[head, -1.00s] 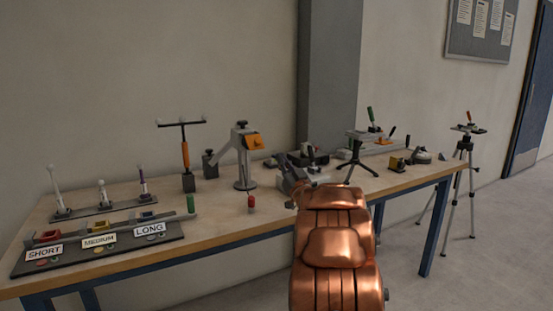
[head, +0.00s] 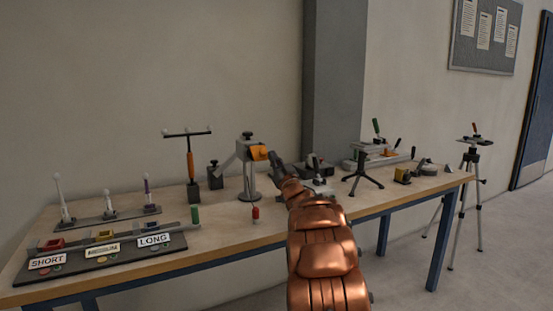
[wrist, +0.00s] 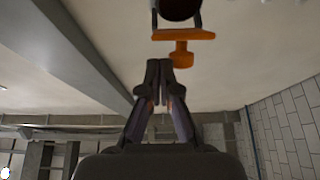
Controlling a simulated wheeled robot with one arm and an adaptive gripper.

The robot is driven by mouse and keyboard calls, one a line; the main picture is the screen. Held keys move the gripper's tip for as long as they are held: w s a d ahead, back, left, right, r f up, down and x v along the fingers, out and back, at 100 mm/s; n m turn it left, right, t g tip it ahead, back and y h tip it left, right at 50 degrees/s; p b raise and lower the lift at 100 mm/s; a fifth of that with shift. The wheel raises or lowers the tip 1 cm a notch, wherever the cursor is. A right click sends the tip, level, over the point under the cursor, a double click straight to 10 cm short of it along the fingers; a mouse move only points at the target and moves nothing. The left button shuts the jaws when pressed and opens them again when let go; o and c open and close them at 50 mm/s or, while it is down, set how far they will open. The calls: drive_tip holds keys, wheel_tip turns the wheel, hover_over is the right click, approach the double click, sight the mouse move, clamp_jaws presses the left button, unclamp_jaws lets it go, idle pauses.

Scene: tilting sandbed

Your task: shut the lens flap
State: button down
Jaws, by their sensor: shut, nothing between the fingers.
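The orange lens flap (head: 259,153) is on the front of a grey stand-mounted device (head: 246,175) on the table. In the wrist view the flap (wrist: 184,35) shows as an orange bar with a stubby tab pointing down the picture. A dark round part (wrist: 178,7) shows just beyond it, between two grey brackets. My gripper (head: 273,156) is just right of the flap in the head view. In the wrist view its shut, empty fingertips (wrist: 159,69) are just below and left of the tab. I cannot tell whether they touch it.
A dark weight-like block (head: 215,177) stands left of the device. A small red cylinder (head: 256,214) stands in front of it. A black tripod (head: 363,176) stands to the right. Labelled trays (head: 100,262) fill the left front of the table.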

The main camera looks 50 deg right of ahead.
drive_tip(key=shift+w+d+f, duration=0.15)
drive_tip(key=shift+w+f, duration=0.3)
drive_tip(key=shift+f, duration=0.1)
drive_tip(key=shift+f, duration=0.1)
drive_tip(key=shift+w+f+b, duration=0.15)
drive_tip(key=shift+b, duration=0.15)
drive_tip(key=shift+f+t, duration=0.15)
drive_tip(key=shift+t, duration=0.25)
drive_tip(key=shift+w+d+f, duration=0.2)
drive_tip(key=shift+w+f, duration=0.4)
drive_tip(key=shift+f, duration=0.05)
drive_tip(key=shift+w+d+f, duration=0.2)
drive_tip(key=shift+w+f, duration=0.35)
drive_tip(key=shift+f, duration=0.2)
